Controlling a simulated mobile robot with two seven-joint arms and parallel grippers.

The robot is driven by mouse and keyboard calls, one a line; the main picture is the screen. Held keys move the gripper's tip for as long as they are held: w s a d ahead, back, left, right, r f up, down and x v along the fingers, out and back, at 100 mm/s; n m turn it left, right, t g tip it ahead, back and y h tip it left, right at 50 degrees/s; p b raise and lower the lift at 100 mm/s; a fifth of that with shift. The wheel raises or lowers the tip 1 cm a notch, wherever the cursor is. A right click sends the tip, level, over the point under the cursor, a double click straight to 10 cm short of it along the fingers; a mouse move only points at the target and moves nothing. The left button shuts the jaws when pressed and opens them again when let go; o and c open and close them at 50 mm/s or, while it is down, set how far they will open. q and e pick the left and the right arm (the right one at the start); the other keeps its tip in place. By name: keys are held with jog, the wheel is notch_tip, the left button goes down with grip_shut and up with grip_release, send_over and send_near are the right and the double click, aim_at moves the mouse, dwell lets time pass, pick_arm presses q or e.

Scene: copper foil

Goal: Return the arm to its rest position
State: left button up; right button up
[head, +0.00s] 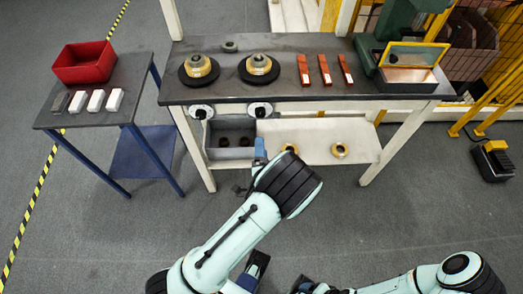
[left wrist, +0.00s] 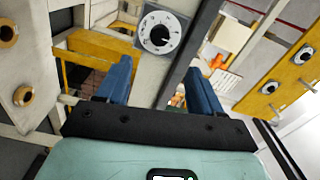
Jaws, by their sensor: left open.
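My left arm reaches up from the bottom of the head view. Its gripper (head: 259,152) is in front of the workbench, by the lower shelf, partly hidden by my wrist. In the left wrist view the gripper (left wrist: 157,75) has its two blue fingers well apart. It is open and nothing is between them. My right arm lies low at the bottom right of the head view. Dark and blue parts at the bottom middle may be its gripper, but its fingers are not clear.
The workbench (head: 290,98) holds two dark scales with rolls, copper strips (head: 325,69) and a framed box. Below are a grey bin (head: 228,153) and a white shelf (head: 325,146) with rings. A side table (head: 75,117) holds a red bin (head: 84,62). Floor is clear left of my arm.

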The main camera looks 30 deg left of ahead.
dwell(0.4)
pick_arm(q)
jog(key=s+f+n+g+h+p, duration=0.6)
jog(key=s+f+g, duration=0.4)
jog(key=f, duration=0.7)
jog(key=s+d+n+g+h+p, duration=0.1)
jog(key=s+d+n+g+h, duration=0.2)
jog(key=s, duration=0.5)
jog(key=s+d+n+g+h+p, duration=0.1)
jog(key=s+d+n+g+h, duration=0.2)
jog(key=s+d, duration=0.4)
jog(key=shift+s+d+r+n+h+p, duration=0.2)
jog(key=shift+s+d+n+h+p, duration=0.25)
jog(key=shift+n+h, duration=0.35)
jog(key=shift+a, duration=0.1)
